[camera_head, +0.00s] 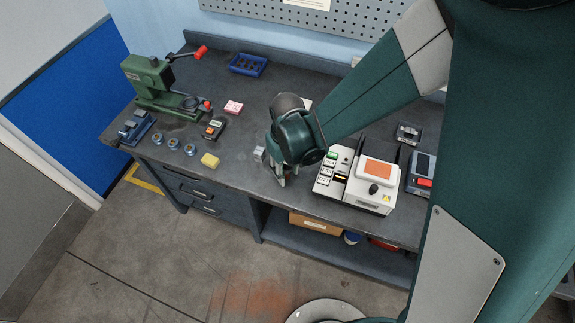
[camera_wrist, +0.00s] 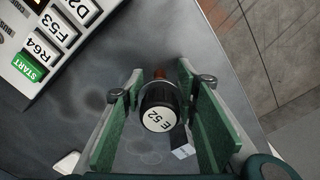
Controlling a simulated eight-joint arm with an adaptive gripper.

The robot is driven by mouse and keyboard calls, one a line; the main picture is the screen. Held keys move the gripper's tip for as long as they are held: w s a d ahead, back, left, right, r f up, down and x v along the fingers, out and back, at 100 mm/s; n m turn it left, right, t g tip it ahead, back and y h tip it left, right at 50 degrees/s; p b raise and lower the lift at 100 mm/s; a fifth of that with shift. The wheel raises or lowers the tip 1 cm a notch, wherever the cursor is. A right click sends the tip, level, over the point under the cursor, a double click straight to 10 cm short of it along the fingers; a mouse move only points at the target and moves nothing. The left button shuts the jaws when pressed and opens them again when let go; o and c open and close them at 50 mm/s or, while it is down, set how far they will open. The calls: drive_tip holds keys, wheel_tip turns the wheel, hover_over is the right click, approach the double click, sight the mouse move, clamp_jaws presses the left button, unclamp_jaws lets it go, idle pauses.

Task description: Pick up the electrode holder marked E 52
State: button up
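The electrode holder marked E 52 (camera_wrist: 158,118) is in the wrist view, a dark cylinder with a white round label on its end and a reddish-brown part behind it. My gripper (camera_wrist: 160,88) has its green-padded fingers on either side of the holder. The fingers look open, with a narrow gap showing on each side. In the head view my gripper (camera_head: 281,180) points down at the bench's front edge, left of the white machine; there my wrist mostly hides the holder.
The white machine with labelled buttons (camera_head: 357,180) stands close on the right; it also shows in the wrist view (camera_wrist: 45,35). A small grey-white block (camera_wrist: 183,151) lies near the gripper. A yellow sponge (camera_head: 210,160) and a green press (camera_head: 150,80) are further left. The bench edge is close.

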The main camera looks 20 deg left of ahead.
idle(0.3)
drive_tip(key=c, duration=0.9)
drive_tip(key=shift+r, duration=5)
drive_tip(key=shift+c, duration=0.2)
